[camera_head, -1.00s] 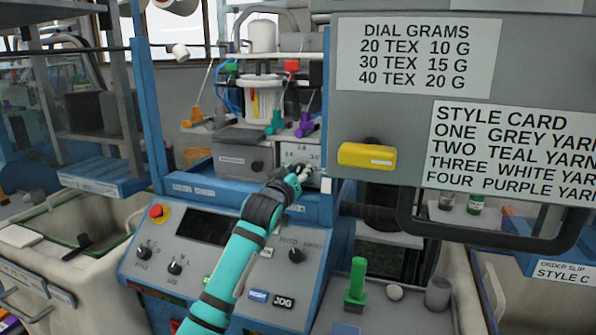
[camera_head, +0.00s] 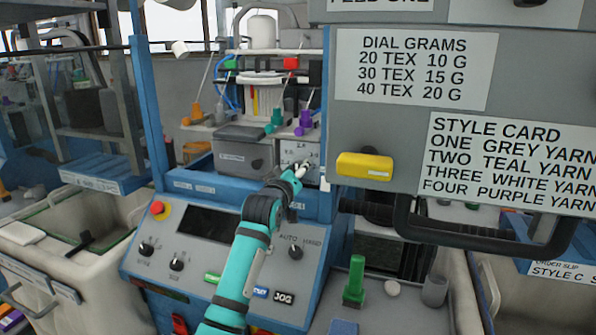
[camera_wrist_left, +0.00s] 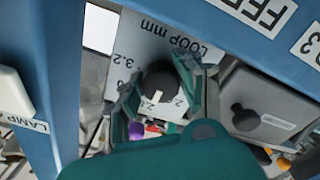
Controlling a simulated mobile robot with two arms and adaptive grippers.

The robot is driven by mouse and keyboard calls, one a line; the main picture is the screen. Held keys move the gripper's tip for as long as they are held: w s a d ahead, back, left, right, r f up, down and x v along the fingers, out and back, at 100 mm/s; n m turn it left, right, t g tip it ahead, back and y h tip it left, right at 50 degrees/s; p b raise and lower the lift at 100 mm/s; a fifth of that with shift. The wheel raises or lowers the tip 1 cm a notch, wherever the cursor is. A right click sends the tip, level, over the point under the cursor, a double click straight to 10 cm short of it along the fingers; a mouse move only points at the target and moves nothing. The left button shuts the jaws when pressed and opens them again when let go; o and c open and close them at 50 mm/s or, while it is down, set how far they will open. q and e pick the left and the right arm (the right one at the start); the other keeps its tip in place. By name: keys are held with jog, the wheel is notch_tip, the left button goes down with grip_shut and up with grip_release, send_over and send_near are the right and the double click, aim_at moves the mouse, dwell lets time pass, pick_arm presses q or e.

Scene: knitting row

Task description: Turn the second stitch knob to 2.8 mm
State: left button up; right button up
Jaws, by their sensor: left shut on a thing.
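The stitch knob (camera_wrist_left: 159,80) is black with a white pointer mark. It sits on a pale plate (camera_wrist_left: 140,45) marked LOOP mm, seen upside down in the left wrist view, with 3.2 and partly hidden numbers starting with 2. The pointer faces down in that view, toward the 2-point numbers; its exact reading is unclear. My left gripper (camera_wrist_left: 157,92) is shut on this knob, one finger on each side. In the head view the left gripper (camera_head: 303,168) reaches the plate (camera_head: 298,149) and covers most of the knob. My right gripper is out of view.
A grey box (camera_head: 240,152) with its own black knob stands left of the plate. A blue frame post (camera_head: 326,110) and a grey panel with a yellow block (camera_head: 364,166) are close on the right. The control panel (camera_head: 210,260) with an emergency button lies below.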

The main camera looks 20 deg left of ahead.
pick_arm(q)
jog(key=o, duration=1.1)
jog(key=shift+o, duration=0.2)
jog(key=s, duration=1.2)
jog(key=shift+a, duration=0.2)
